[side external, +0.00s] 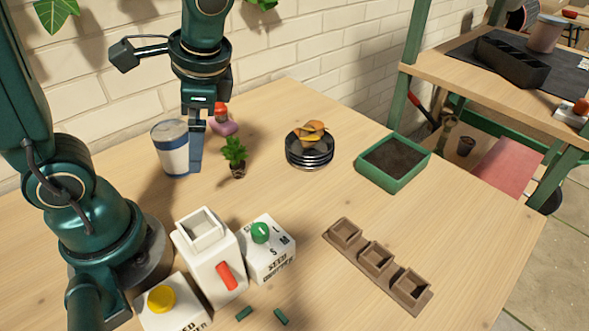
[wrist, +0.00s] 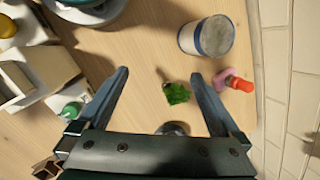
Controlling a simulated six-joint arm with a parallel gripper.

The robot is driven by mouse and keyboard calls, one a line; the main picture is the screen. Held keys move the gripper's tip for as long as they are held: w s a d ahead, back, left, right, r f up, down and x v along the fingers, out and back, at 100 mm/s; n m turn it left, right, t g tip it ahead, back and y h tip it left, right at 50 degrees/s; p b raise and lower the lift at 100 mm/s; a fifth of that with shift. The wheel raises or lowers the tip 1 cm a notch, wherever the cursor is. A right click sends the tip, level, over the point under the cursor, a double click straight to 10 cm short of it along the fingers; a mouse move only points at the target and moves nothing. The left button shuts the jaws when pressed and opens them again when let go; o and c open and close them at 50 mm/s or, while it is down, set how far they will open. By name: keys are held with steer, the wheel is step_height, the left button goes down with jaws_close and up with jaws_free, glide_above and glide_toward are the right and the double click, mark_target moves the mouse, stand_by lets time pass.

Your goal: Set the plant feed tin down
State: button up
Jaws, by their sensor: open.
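The plant feed tin, a white can with a blue band and a grey top (side external: 172,150), stands upright on the wooden table near the wall. It also shows in the wrist view (wrist: 207,38), beyond the fingertips and to the right. My gripper (side external: 196,168) points down just right of the tin in the side view.
The table's middle is clear.

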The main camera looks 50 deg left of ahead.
steer(key=s+d+r+n+t+h, duration=0.1)
steer(key=d+r+n+t+h, duration=0.1)
steer(key=d+n+t+h, duration=0.2)
steer(key=shift+s+d+r+n+t, duration=0.25)
steer(key=shift+d+n+t, duration=0.45)
steer(key=shift+d+t, duration=0.55)
